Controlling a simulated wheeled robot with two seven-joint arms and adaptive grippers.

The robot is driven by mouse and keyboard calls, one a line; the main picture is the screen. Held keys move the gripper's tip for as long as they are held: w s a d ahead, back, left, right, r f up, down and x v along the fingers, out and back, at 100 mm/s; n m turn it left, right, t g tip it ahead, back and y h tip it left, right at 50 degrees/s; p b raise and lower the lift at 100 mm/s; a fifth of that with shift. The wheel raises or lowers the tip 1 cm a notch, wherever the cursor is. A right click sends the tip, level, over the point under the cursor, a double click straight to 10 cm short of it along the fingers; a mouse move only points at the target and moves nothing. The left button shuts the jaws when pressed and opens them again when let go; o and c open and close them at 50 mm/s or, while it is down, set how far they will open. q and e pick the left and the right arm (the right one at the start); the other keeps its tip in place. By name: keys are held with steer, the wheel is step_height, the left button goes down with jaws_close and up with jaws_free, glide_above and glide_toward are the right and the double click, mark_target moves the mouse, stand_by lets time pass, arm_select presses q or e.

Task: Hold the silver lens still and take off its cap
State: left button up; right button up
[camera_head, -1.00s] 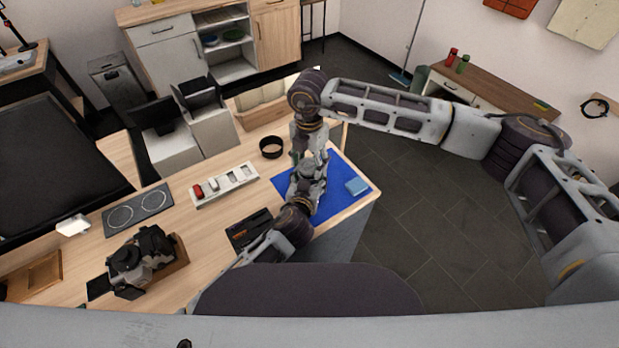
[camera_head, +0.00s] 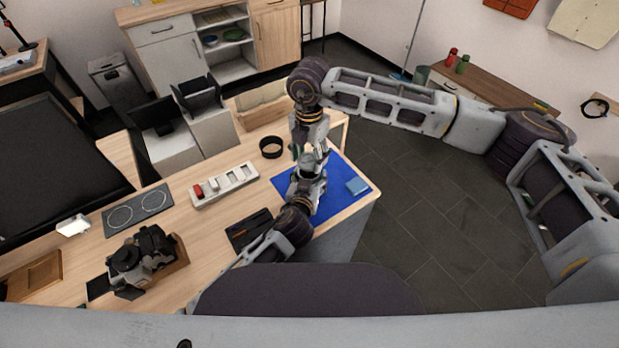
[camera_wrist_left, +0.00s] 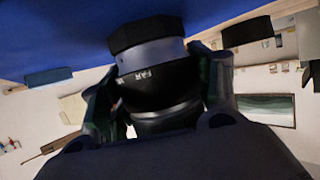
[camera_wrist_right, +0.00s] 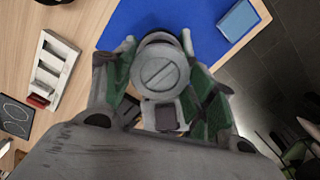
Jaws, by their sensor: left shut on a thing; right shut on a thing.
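The lens (camera_wrist_left: 155,75) shows in the left wrist view as a black barrel with silver bands and the lettering "FAR". It stands between the green-padded fingers of my left gripper (camera_wrist_left: 154,62), which is shut on it over the blue mat (camera_wrist_left: 60,35). The round grey cap (camera_wrist_right: 160,75) with a slot across it shows in the right wrist view. My right gripper (camera_wrist_right: 158,45) is shut on it from above. In the head view my left gripper (camera_head: 310,183) sits below my right gripper (camera_head: 308,150). Whether cap and lens still touch is hidden.
A light blue box (camera_head: 357,186) lies on the mat's right part. A dark ring-shaped holder (camera_head: 271,147), a white tray (camera_head: 224,184) with a red piece, a black case (camera_head: 248,229) and a dark device (camera_head: 140,258) stand on the wooden table.

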steer(key=shift+r, duration=1.05)
steer(key=shift+r, duration=0.2)
arm_select(q)
steer(key=o, duration=1.3)
steer(key=shift+s, duration=0.1)
steer(key=shift+v, duration=5.9)
steer(key=shift+r, duration=0.15)
arm_select(e)
steer(key=shift+r, duration=0.15)
